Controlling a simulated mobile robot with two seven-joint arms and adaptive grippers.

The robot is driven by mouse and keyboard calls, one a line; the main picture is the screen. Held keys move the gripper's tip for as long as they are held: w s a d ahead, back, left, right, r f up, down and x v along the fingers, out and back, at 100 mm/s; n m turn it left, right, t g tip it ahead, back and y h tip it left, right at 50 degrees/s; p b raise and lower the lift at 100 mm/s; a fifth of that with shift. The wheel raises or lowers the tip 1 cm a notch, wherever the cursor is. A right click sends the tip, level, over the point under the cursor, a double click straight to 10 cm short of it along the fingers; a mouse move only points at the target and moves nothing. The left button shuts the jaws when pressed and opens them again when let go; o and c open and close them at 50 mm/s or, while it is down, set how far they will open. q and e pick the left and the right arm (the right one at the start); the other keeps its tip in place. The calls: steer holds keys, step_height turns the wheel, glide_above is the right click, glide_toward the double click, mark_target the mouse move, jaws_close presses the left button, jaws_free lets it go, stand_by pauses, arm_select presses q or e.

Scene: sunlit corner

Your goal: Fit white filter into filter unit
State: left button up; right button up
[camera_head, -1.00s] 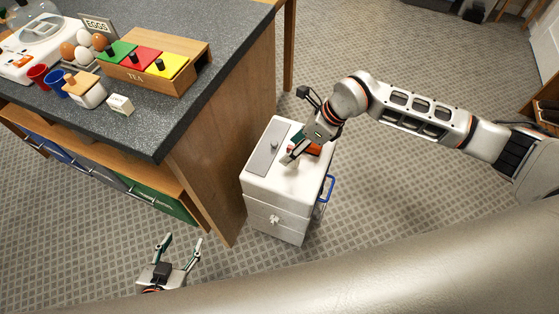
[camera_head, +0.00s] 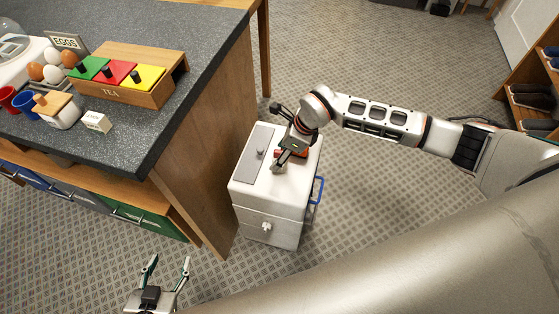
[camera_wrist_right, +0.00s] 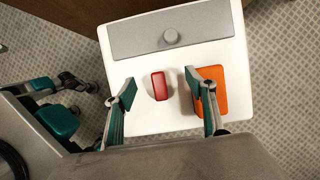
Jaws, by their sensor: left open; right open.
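A white box-shaped unit (camera_head: 247,203) stands on the floor beside the counter; I take it to be the filter unit. Its top has a grey lid (camera_head: 257,150) with a round knob and an orange panel (camera_wrist_right: 212,101). In the right wrist view, a small red block (camera_wrist_right: 159,86) shows on the white top. My right gripper (camera_wrist_right: 160,82) is open above the top, its fingers on either side of the red block with nothing gripped. I cannot make out a separate white filter. My left gripper (camera_head: 167,264) is open and empty at the lower left.
The dark counter (camera_head: 185,105) is left of the unit, holding a wooden tea box (camera_head: 135,93), eggs, cups and a jar. A blue handle (camera_head: 318,195) is on the unit's right side. Open carpet lies to the right, with a shoe shelf (camera_head: 533,95) at the far right.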

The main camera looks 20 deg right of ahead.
steer(key=c, duration=1.1)
steer(key=shift+r, duration=0.1)
